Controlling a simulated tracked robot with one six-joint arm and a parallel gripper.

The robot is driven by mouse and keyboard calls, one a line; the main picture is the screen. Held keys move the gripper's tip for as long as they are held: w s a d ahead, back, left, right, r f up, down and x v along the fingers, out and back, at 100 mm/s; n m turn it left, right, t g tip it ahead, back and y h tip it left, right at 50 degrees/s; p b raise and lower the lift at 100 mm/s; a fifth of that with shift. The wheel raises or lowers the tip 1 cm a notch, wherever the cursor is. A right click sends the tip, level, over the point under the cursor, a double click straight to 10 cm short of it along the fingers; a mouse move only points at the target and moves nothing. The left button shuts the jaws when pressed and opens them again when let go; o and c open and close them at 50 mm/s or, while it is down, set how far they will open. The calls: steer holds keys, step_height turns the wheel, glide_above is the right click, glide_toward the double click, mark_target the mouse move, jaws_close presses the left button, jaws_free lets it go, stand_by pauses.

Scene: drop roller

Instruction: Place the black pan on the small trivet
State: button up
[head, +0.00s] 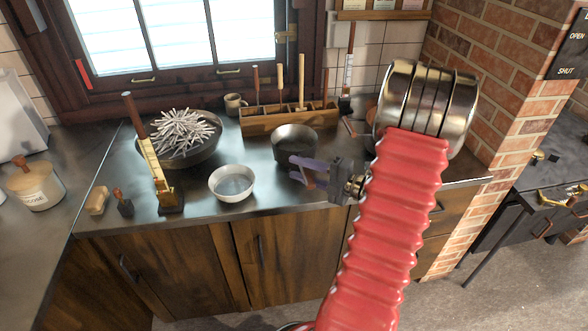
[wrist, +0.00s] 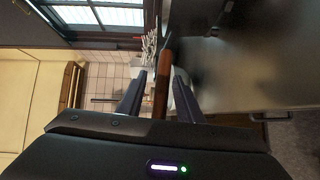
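A small round dark pan (head: 295,142) stands on the counter, right of centre in the head view, and I take it for the black pan. My gripper (head: 297,169) is just in front of it, its purple fingers low over the counter's front. In the wrist view my gripper (wrist: 155,84) has its fingers spread, with a brown wooden handle (wrist: 162,78) between them. Gaps show beside the handle, and it does not look clamped. I cannot tell for sure that the handle belongs to the dark pan. I cannot make out the small trivet.
A wide dark bowl (head: 212,152) heaped with white sticks stands at the back left. A white bowl (head: 232,184) sits left of my gripper. A wooden tool rack (head: 262,121) and a mug (head: 234,104) stand behind. A brass-coloured stand (head: 153,170) rises at the left.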

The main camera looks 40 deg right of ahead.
steer(key=v, duration=1)
steer(key=shift+s, duration=0.25)
steer(key=shift+s, duration=0.15)
stand_by(0.4)
